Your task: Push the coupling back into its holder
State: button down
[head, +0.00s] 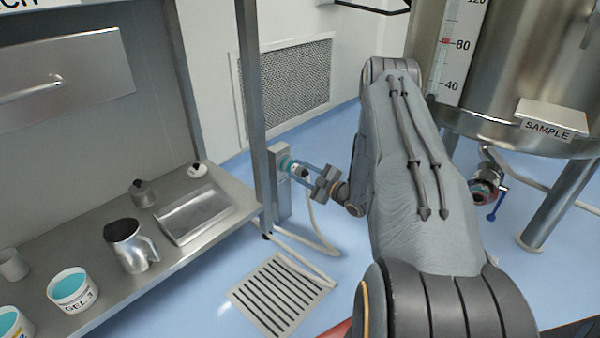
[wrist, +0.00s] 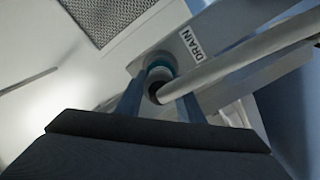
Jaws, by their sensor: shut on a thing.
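The coupling (head: 296,169) is a small dark and pale end piece on the hose, at the holder. My gripper (head: 298,170) reaches left to it, its two blue-grey fingers on either side of it, shut on it. In the wrist view the coupling (wrist: 157,88) shows as a dark round end between the fingers (wrist: 158,100). The holder (head: 284,161) is a teal ring on a grey post. In the wrist view the holder (wrist: 159,64) lies just beyond the coupling, beside a label reading DRAIN. I cannot tell how far the coupling sits inside the holder.
A pale hose (wrist: 235,60) runs from the coupling to the right in the wrist view. A floor grate (head: 278,294) lies below. A steel bench (head: 225,187) with a jug and tubs stands left. A steel tank (head: 530,80) stands right.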

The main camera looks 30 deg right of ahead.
jog(key=shift+w+a, duration=0.1)
jog(key=shift+w, duration=0.35)
jog(key=c, duration=1.1)
grip_release()
jog(key=shift+s, duration=0.1)
jog(key=p+v, duration=0.3)
jog(key=v, duration=0.4)
jog(key=shift+s, duration=0.25)
